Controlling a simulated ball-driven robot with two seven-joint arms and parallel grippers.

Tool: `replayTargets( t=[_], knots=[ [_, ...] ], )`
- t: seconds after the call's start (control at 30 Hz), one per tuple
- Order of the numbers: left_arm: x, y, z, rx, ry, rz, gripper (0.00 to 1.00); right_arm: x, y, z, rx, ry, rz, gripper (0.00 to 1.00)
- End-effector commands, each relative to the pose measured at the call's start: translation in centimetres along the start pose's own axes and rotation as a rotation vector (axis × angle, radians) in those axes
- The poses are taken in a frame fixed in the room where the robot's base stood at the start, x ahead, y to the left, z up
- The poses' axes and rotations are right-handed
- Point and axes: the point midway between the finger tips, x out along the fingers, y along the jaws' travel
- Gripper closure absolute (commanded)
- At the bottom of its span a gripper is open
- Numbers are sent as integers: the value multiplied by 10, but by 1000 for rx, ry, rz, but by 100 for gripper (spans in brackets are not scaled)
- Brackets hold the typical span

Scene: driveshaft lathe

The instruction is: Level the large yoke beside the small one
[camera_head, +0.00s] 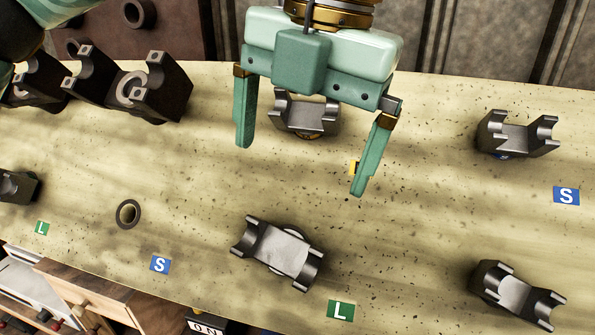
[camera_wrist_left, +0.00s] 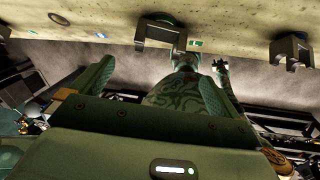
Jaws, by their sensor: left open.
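My left gripper (camera_head: 306,168) is open, its fingers pointing down over the bench. A grey metal yoke (camera_head: 307,115) with a yellowish base shows behind and between the fingers; I cannot tell whether they touch it. Another yoke (camera_head: 278,250) lies turned at an angle in front, near the green L label (camera_head: 340,310); it also shows in the left wrist view (camera_wrist_left: 160,33). A third yoke (camera_head: 515,135) is at the right, near a blue S label (camera_head: 567,195). A fourth yoke (camera_head: 517,293) is at the lower right. Which ones the task means is unclear. My right gripper is not identifiable.
Several dark bearing blocks (camera_head: 162,90) stand at the back left. A dark ring (camera_head: 128,214) lies on the bench (camera_head: 420,230), near another S label (camera_head: 160,265). A wooden drawer (camera_head: 90,290) shows below the front edge. The bench between the yokes is clear.

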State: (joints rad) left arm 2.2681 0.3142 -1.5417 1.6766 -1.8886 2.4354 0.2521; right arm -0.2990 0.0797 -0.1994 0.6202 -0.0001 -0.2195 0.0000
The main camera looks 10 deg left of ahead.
Motion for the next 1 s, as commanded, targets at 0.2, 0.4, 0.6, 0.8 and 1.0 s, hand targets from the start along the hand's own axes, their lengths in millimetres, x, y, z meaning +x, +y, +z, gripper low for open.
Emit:
replayTargets(
  t=[0.2,0.4,0.6,0.8,1.0],
  knots=[
    [18,0,0,3,3,0,0,2,-3,9,-1,-14,-4,64],
    [62,0,0,5,6,-2,0,5,-2,6,-1,-9,-3,64],
    [108,0,-1,3,6,-3,0,2,-1,-2,-1,2,-1,64],
    [143,0,0,1,3,-2,0,-3,-1,-2,-1,2,-1,64],
    [161,0,0,0,1,-2,0,-5,-1,-1,-1,2,-1,64]
  ],
)
